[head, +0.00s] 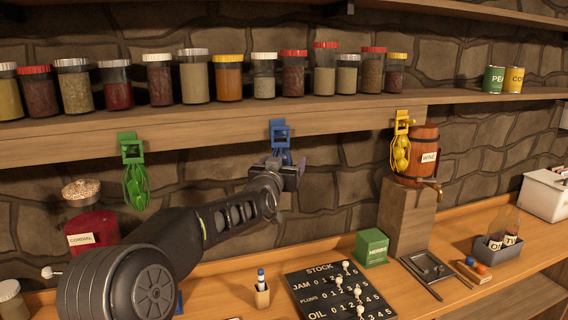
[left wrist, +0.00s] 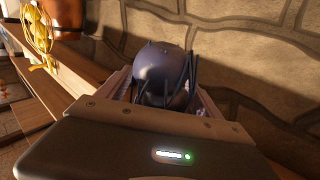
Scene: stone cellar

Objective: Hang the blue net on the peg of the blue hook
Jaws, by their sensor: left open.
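The blue hook (head: 280,132) is on the front edge of the long shelf, in the middle of the head view. The blue net (head: 285,156) shows just below it, apparently hanging at the hook; the peg itself is hidden. My left gripper (head: 288,174) is right below the hook, open, and covers the lower part of the net. In the left wrist view the blue net (left wrist: 163,73), with round things inside, sits between the open fingers of my left gripper (left wrist: 165,88); I cannot tell whether they touch it. My right gripper is not in view.
A green net (head: 136,186) hangs at a green hook (head: 130,147) to the left, a yellow net (head: 401,152) at a yellow hook to the right. Several jars stand on the shelf (head: 210,127). Below are a stock board (head: 338,291) and a green box (head: 371,248).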

